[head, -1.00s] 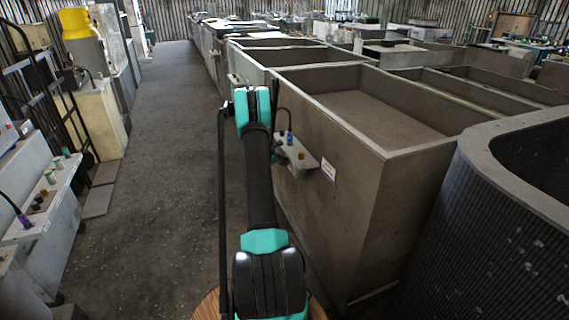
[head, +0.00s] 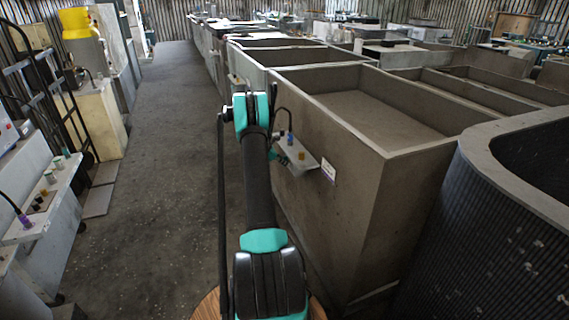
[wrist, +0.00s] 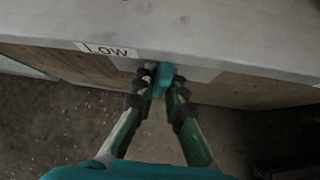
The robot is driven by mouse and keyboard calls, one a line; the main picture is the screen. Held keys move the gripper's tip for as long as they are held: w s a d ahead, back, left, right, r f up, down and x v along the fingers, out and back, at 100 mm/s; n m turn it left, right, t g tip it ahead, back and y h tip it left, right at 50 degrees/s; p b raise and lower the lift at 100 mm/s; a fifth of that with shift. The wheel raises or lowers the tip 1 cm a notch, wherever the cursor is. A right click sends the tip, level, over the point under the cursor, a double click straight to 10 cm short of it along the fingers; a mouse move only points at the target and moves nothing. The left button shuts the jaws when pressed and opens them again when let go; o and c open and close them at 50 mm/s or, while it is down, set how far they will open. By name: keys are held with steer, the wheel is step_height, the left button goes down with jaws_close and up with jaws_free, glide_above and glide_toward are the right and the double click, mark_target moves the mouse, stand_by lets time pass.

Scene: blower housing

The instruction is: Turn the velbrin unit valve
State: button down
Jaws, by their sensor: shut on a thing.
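In the wrist view, a teal valve handle (wrist: 162,78) sticks out from the front edge of a grey ledge (wrist: 225,42), beside a white label reading "Low" (wrist: 107,50). My gripper (wrist: 163,88) is shut on the handle, with one dark-padded finger on each side of it. In the head view, my arm reaches forward to a small grey ledge (head: 310,161) on the side of a large bin. The handle and my gripper's fingers are mostly hidden there and too small to make out.
The large grey open bin (head: 400,165) stands right of my arm, with a dark ribbed, curved container (head: 490,230) nearer on the right. A clear concrete aisle (head: 165,190) runs along the left. A white bench (head: 45,205) and a black hand truck (head: 65,110) stand beyond it.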

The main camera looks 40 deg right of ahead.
steer(key=c, duration=1.6)
jaws_free()
steer(key=v, duration=1.2)
steer(key=s+a+r+m+t+y, duration=0.1)
steer(key=s+a+r+m, duration=0.1)
steer(key=s+a+r, duration=0.45)
steer(key=s+a+r+m+t+y, duration=0.1)
steer(key=s+a+m+y, duration=0.2)
steer(key=a, duration=0.7)
steer(key=s+a+r+m+t, duration=0.1)
steer(key=s+a+r+m, duration=0.1)
steer(key=s+a+r, duration=0.35)
steer(key=s+a+f+m+y, duration=0.1)
steer(key=s+a+m, duration=0.1)
steer(key=s+a, duration=0.4)
steer(key=s+a+f+m+t+y, duration=0.1)
steer(key=s+a+f+m+y, duration=0.1)
steer(key=s+a, duration=0.5)
steer(key=s+a+f+m+t+y, duration=0.1)
steer(key=s+a+m+y, duration=0.1)
steer(key=s+a, duration=0.5)
steer(key=shift+s+a+f+m, duration=0.15)
steer(key=shift+s+m, duration=0.1)
steer(key=shift+s, duration=0.75)
steer(key=shift+s+f+m, duration=0.1)
steer(key=shift+s+m, duration=0.2)
steer(key=shift+s, duration=0.7)
steer(key=shift+s+a+f+m, duration=0.15)
steer(key=shift+s+m, duration=0.1)
steer(key=shift+s, duration=0.75)
